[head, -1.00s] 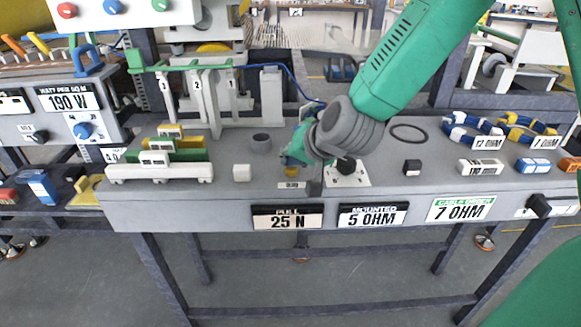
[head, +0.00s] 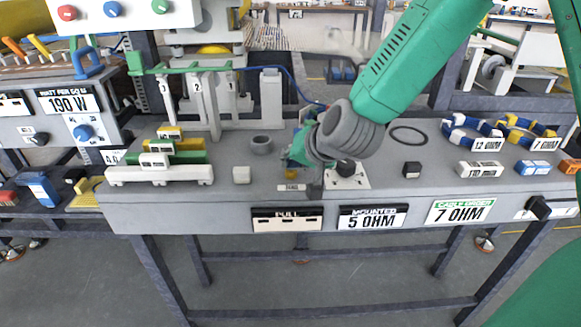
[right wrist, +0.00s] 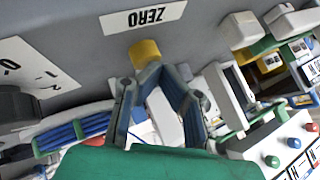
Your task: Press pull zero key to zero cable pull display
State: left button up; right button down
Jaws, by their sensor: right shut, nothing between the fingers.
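The pull zero key is a small yellow button (head: 291,174) on the grey bench top, behind a ZERO label (head: 291,187). In the right wrist view the yellow key (right wrist: 145,52) sits beside the ZERO label (right wrist: 143,18). My right gripper (head: 296,158) is shut and empty at the key. Its fingertips (right wrist: 155,70) meet at the key's edge and appear to touch it; the exact contact is hard to tell. The PULL display (head: 287,220) on the bench front shows only small marks, with no readable number. My left gripper is not in view.
A black knob on a white dial plate (head: 347,180) stands just right of the gripper. The MOUNTED display (head: 373,217) reads 5 OHM and the cable order card (head: 461,211) 7 OHM.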

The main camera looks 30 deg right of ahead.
jog(key=shift+d+r+p, duration=0.2)
jog(key=shift+r+p, duration=0.4)
jog(key=shift+r, duration=0.15)
notch_tip(320, 180, up, 5)
jog(key=p, duration=0.5)
jog(key=shift+r, duration=0.1)
dwell(0.5)
